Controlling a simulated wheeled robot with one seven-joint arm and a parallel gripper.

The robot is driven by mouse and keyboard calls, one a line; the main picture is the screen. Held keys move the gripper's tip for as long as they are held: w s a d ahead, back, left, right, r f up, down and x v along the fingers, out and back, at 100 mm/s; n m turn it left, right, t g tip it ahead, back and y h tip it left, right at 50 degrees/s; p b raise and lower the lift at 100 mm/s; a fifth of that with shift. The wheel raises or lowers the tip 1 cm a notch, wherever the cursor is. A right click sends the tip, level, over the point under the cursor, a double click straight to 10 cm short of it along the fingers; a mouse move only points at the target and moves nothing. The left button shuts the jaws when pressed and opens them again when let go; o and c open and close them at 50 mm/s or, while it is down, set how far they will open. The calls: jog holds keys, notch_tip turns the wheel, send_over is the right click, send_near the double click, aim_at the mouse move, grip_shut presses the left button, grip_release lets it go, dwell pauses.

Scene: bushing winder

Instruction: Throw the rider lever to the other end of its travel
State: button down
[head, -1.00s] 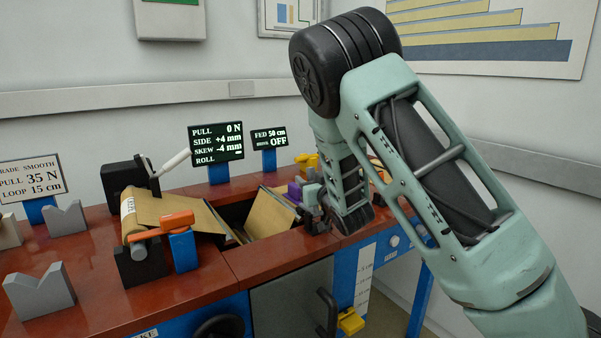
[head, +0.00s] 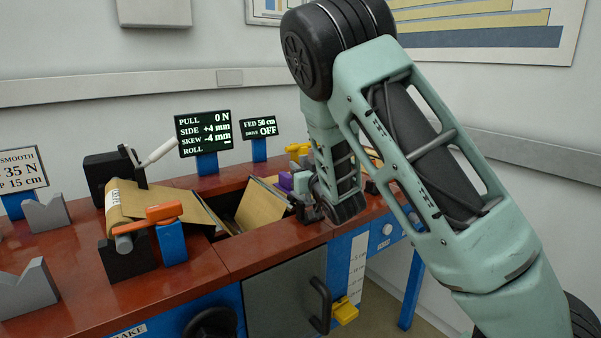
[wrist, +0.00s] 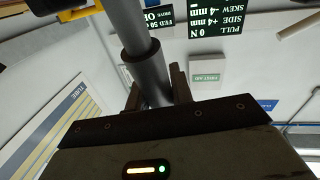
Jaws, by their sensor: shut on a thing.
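My gripper (head: 306,206) is at the right side of the bench opening, low and partly hidden by my own wrist. In the wrist view a grey stepped rod (wrist: 150,70) runs down between my fingers (wrist: 156,92), which are shut on it. I cannot tell from its shape whether this rod is the rider lever. A white-handled lever (head: 159,153) slants up from a black block at the left roll, away from my gripper. An orange lever (head: 163,211) lies on the blue post in front of that roll. A purple block (head: 286,181) sits just left of my gripper.
A brown paper roll (head: 122,196) rests at the left. A brown sheet (head: 261,205) stands in the opening. Two black displays, the larger (head: 203,134) reading PULL 0 N, stand behind. A yellow part (head: 298,150) is behind my gripper. Grey V-blocks (head: 45,213) stand at the left.

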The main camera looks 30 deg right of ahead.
jog(key=shift+s+m+t+h+b, duration=0.35)
jog(key=shift+s+t+b, duration=1.05)
jog(key=shift+b, duration=2.95)
jog(key=shift+s+r+t+b, duration=0.3)
jog(key=shift+r+t+b, duration=0.1)
jog(key=shift+b, duration=0.4)
jog(key=c, duration=1.2)
grip_release()
jog(key=shift+c, duration=0.2)
